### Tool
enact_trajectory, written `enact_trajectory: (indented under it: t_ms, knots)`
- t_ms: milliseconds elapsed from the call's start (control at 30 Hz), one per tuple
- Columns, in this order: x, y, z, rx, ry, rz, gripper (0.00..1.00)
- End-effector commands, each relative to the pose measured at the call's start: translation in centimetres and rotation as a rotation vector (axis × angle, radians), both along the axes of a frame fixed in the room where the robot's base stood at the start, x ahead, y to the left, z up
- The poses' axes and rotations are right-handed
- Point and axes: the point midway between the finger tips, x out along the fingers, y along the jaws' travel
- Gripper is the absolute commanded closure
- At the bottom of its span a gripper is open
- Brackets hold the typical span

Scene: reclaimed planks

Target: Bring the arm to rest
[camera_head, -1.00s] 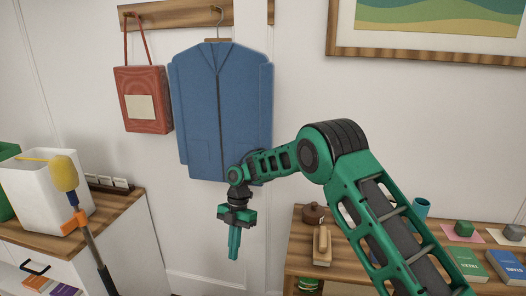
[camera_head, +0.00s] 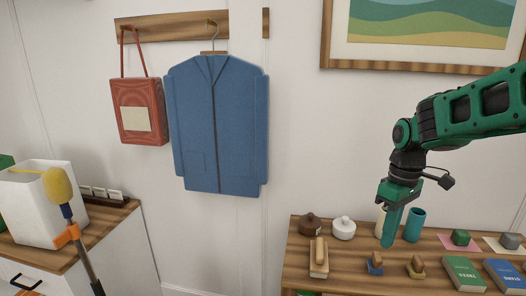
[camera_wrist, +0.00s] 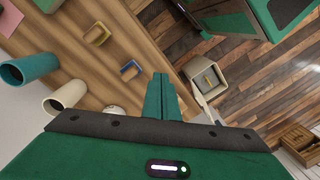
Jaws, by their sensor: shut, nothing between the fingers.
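My green arm reaches in from the right edge of the head view. My gripper (camera_head: 388,238) points down over the wooden shelf top (camera_head: 345,262) at the right. Its fingers are together and hold nothing. In the wrist view the closed fingers (camera_wrist: 161,97) show at the centre, with the plank floor and the shelf top beyond them. From the head view I cannot tell how far the fingertips are above the shelf top.
Near the gripper stand a teal cup (camera_head: 415,225), a cream cup (camera_head: 380,220), a white lidded pot (camera_head: 343,229) and a brown pot (camera_head: 310,226). Books (camera_head: 463,274) lie at the front right. A blue jacket (camera_head: 217,125) and red bag (camera_head: 138,112) hang on the wall.

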Motion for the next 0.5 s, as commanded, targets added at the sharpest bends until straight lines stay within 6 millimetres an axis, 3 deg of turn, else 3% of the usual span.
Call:
enact_trajectory:
  t_ms: [200, 500]
  knots:
    - [-8.7, -5.7, 0.9, -0.039, -0.018, -0.434, 1.00]
    - [-19.9, -9.4, -0.5, -0.070, -0.025, -0.965, 1.00]
